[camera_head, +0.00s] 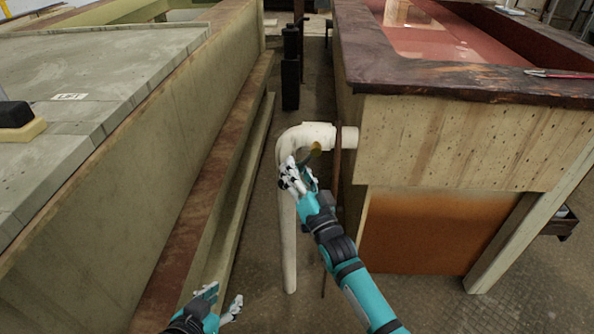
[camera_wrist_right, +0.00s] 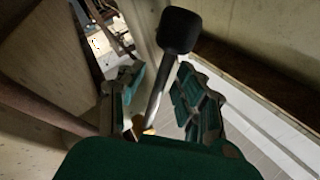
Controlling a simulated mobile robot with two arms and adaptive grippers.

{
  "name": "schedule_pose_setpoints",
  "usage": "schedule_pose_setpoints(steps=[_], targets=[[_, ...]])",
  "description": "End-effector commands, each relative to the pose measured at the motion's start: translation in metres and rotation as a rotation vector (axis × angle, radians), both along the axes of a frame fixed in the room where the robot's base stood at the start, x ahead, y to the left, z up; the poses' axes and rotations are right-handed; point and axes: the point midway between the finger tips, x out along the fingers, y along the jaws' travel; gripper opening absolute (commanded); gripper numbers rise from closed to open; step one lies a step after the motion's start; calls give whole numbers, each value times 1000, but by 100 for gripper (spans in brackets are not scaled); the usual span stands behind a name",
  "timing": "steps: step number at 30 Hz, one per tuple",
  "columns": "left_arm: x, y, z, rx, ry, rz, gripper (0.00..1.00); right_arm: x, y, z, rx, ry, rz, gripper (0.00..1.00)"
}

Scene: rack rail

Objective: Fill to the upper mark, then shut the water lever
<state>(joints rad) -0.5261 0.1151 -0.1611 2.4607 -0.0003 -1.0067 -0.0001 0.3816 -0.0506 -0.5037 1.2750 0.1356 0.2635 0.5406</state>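The water lever (camera_wrist_right: 160,88), a metal rod with a black knob, stands between the fingers of my right gripper (camera_wrist_right: 158,100) in the right wrist view. The fingers are apart on either side of the rod, and I see no clear contact. In the head view my right gripper (camera_head: 294,178) is in front of the pale pipe (camera_head: 289,235) and hides most of the lever. A trough on the right (camera_head: 430,47) has a reddish inside with a shiny surface, perhaps water. No level mark can be made out. My left gripper (camera_head: 221,303) is open and empty, low in the head view.
A long concrete block (camera_head: 130,130) with a stepped ledge fills the left side. The trough's wooden wall (camera_head: 450,145) is close on the right. A narrow floor aisle runs between them. Red-handled pliers (camera_head: 560,74) lie on the trough rim. A black post (camera_head: 290,70) stands farther back.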

Motion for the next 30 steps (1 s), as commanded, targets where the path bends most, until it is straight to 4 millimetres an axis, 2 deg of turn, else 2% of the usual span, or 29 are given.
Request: schedule_pose_setpoints(steps=[4, 7, 15, 21, 30], targets=[[0, -1, 1, -1, -1, -2, 40, -3, -2, -2, 0, 0, 0, 34], [0, -1, 0, -1, -1, -1, 40, -13, -8, -6, -1, 1, -1, 34], [0, 0, 0, -1, -1, -1, 40, -61, -33, -25, -3, 3, 0, 34], [0, 0, 0, -1, -1, -1, 40, -89, -49, -35, -2, 1, 0, 34], [0, 0, 0, -1, 0, -1, 40, -100, -55, -39, 0, 0, 0, 34]])
